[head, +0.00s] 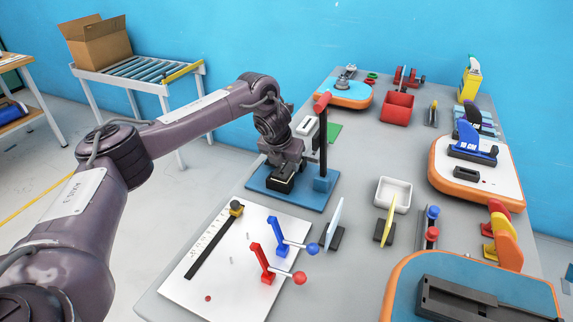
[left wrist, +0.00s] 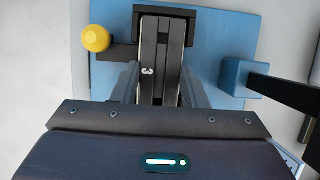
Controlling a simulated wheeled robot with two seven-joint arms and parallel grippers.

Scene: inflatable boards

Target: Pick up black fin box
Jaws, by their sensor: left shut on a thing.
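The black fin box (left wrist: 163,55) shows in the left wrist view as a narrow, long black piece with pale edges and a small white mark. It sits over a blue base plate (left wrist: 225,30), its far end at a dark block. In the head view the dark piece (head: 281,185) shows just under my left gripper (head: 284,170), on the blue base plate (head: 290,199). My left gripper is shut on the black fin box, fingers on both its sides. Its lower end is partly hidden by the gripper. My right gripper is not in view.
A black post with a red handle (head: 321,104) rises from the blue plate close right of my gripper. A white board (head: 215,270) with red and blue levers lies in front. A dark slotted block (head: 460,300) lies on the front right board. A white tray (head: 393,194) stands right.

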